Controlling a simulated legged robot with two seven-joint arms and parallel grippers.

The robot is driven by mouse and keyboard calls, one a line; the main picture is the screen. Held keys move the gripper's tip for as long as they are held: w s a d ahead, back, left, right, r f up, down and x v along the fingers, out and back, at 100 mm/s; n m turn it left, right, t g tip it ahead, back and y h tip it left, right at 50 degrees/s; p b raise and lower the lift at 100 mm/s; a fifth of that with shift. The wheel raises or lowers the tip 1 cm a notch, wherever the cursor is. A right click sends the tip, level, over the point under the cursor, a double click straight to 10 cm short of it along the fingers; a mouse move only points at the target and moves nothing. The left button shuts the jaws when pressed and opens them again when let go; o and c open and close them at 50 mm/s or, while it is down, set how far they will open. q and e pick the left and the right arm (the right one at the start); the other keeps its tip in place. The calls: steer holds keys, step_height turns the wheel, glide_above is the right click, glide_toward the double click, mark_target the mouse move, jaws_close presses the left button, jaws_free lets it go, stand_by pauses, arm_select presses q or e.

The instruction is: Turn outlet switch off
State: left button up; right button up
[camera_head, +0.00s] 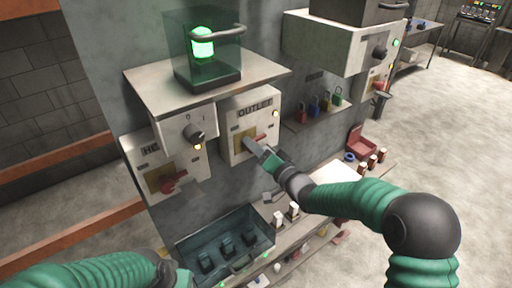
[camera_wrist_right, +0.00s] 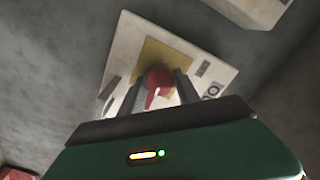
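The white OUTLET box (camera_head: 236,151) is on the grey wall panel, with a yellow plate (camera_head: 240,146) and a red switch handle (camera_head: 261,137). My right gripper (camera_head: 250,145) is in front of this switch. In the right wrist view, the red switch (camera_wrist_right: 159,80) lies between the two fingers of my right gripper (camera_wrist_right: 160,88), which are apart on either side of it. I cannot tell whether a finger touches it. My left arm shows at the bottom left, but its gripper fingers are out of view.
A clear case with a green lamp (camera_head: 203,43) stands above. A glassy bin (camera_head: 225,245) and a cluttered shelf are below.

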steer(key=shift+s+a+f, duration=0.1)
steer(key=shift+a, duration=0.45)
steer(key=c, duration=0.5)
jaws_close()
arm_select(q)
steer(key=shift+a+f, duration=0.1)
steer(key=shift+a, duration=0.25)
arm_select(e)
steer(key=shift+d+f, duration=0.1)
steer(key=shift+d, duration=0.1)
arm_select(q)
steer(key=shift+f, duration=0.1)
